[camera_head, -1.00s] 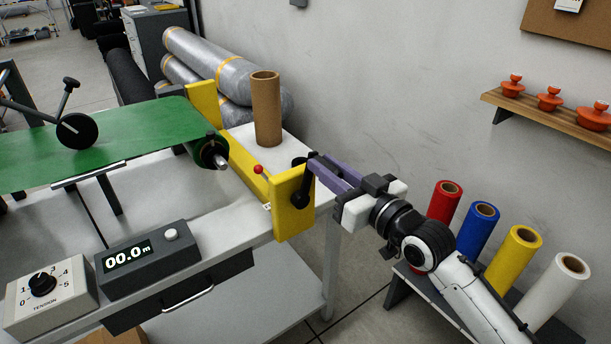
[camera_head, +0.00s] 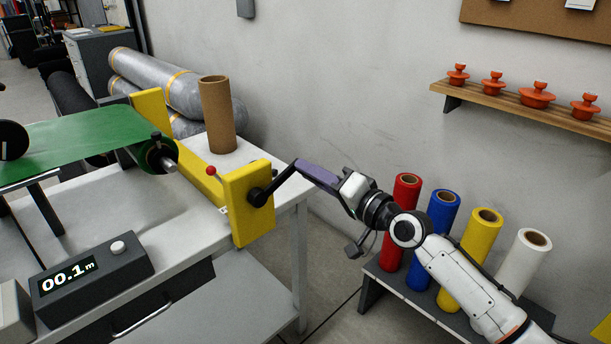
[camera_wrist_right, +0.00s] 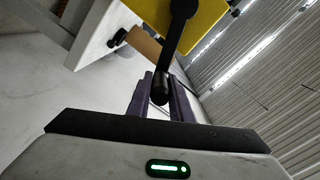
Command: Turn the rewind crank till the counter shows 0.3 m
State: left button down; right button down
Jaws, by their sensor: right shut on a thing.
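The black rewind crank (camera_head: 275,184) sits on the yellow end block (camera_head: 246,215) at the table's right end. Its arm points up and to the right from the hub. My right gripper (camera_head: 303,168), with purple fingers, is shut on the crank's handle. The right wrist view shows the black handle (camera_wrist_right: 161,88) between the purple fingers. The counter (camera_head: 90,277) is a dark grey box whose display reads 00.1 m. My left gripper is in neither view.
A red-knobbed lever (camera_head: 211,171) stands beside the yellow block. A brown cardboard tube (camera_head: 218,115) stands upright on the white table behind it. Red (camera_head: 402,220), blue, yellow and white rolls stand on a low rack at right. A wall shelf (camera_head: 520,110) holds orange knobs.

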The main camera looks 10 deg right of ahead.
jog(key=shift+w+d+f+m+b, duration=0.15)
jog(key=shift+d+f+m+b, duration=0.15)
jog(key=shift+f+m, duration=0.3)
jog(key=shift+w+d+f+m+b, duration=0.15)
jog(key=shift+f+m+b, duration=0.2)
jog(key=shift+f, duration=0.3)
notch_tip(320, 180, down, 8)
jog(key=s+a+m+b, duration=0.1)
jog(key=m+b, duration=0.1)
jog(key=m, duration=0.6)
jog(key=shift+a+r, duration=0.2)
jog(key=shift+a, duration=0.05)
jog(key=shift+a, duration=0.1)
jog(key=c, duration=1.6)
grip_release()
jog(key=shift+r, duration=0.1)
jog(key=shift+s, duration=0.1)
